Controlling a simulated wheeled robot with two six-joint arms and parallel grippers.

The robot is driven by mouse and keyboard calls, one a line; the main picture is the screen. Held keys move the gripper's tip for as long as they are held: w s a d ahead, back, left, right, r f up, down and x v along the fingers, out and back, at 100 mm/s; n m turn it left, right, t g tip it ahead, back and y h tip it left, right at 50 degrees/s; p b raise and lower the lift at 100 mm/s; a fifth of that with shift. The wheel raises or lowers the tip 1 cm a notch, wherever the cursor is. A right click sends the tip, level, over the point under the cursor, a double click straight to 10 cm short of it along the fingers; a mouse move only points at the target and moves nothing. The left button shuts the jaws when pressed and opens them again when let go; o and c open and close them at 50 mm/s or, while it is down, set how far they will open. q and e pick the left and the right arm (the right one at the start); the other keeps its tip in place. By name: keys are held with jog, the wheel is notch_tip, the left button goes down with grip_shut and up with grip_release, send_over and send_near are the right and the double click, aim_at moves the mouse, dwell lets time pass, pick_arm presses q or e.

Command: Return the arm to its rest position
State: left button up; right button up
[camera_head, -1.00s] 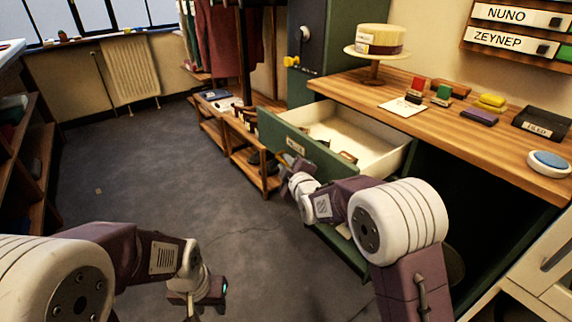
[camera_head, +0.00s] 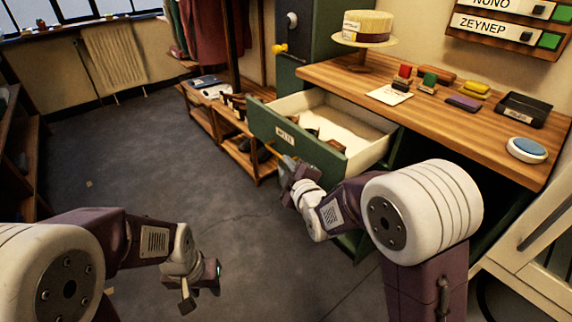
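My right arm reaches forward from the lower right. Its gripper (camera_head: 288,166) is just in front of the lower part of the open green drawer's front (camera_head: 318,152). A thin yellow piece shows by its tip, and I cannot tell if they touch. The fingers are too small and turned away to show open or shut. My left gripper (camera_head: 202,284) hangs low over the dark floor at the lower left, apart from any furniture. I see nothing held in it, but its finger gap is unclear.
The drawer juts out below the wooden counter (camera_head: 435,105), with small items inside. A low shoe rack (camera_head: 245,155) stands behind the drawer.

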dwell(0.3)
jog(key=s+d+f+m+g+h, duration=0.3)
jog(key=s+d+f+m+g, duration=0.35)
jog(key=d+f, duration=0.2)
jog(key=s+d+f+m+g+h, duration=0.1)
jog(key=s+d+f+m+g, duration=0.25)
jog(key=s, duration=0.55)
jog(key=s+d+f+m+g, duration=0.3)
jog(key=s+m, duration=0.1)
jog(key=s, duration=0.5)
notch_tip(320, 180, up, 34)
jog(key=s+m+p, duration=0.1)
jog(key=p, duration=3.3)
jog(key=shift+s+g, duration=0.35)
jog(key=shift+g, duration=0.05)
